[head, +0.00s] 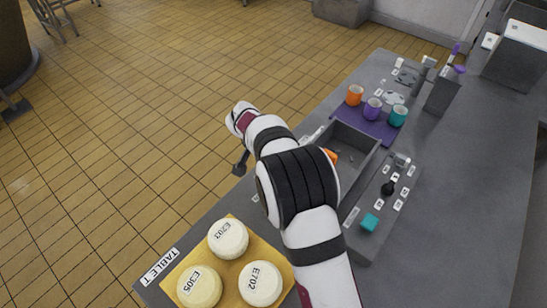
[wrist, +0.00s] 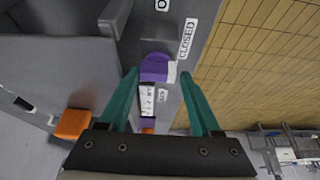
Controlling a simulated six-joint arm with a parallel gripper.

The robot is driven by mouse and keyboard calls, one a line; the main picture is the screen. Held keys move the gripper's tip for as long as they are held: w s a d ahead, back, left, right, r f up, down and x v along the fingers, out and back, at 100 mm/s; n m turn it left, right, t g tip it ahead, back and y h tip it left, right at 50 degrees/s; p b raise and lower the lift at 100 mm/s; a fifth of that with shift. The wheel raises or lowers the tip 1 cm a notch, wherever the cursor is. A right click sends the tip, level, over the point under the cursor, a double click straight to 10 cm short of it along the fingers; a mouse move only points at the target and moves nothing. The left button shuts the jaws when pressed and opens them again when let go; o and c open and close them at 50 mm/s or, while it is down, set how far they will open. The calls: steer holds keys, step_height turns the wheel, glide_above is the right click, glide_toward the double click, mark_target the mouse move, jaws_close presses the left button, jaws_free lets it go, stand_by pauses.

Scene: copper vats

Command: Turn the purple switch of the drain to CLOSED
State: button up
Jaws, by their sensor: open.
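The purple switch (wrist: 154,68) shows in the wrist view, with a pale part on its right side. In the head view my arm hides the switch, and the dark gripper end (head: 240,164) hangs by the table's left edge.
An orange block (wrist: 73,124) lies left of the fingers. A yellow tray (head: 234,299) holds white-lidded containers.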

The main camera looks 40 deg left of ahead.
steer(key=v, duration=0.8)
steer(key=d+r+m+g, duration=0.1)
steer(key=d+r, duration=0.3)
steer(key=d, duration=0.8)
steer(key=d+r+m+g, duration=0.2)
steer(key=d+r, duration=0.3)
steer(key=d, duration=0.7)
steer(key=s+d+m+g, duration=0.1)
steer(key=s+d, duration=1)
steer(key=d, duration=0.1)
steer(key=s+d+f+m+y, duration=0.1)
steer(key=s+d, duration=0.1)
steer(key=s, duration=0.7)
steer(key=shift+s+d+f+g+y, duration=0.25)
steer(key=shift+d+g+y, duration=0.15)
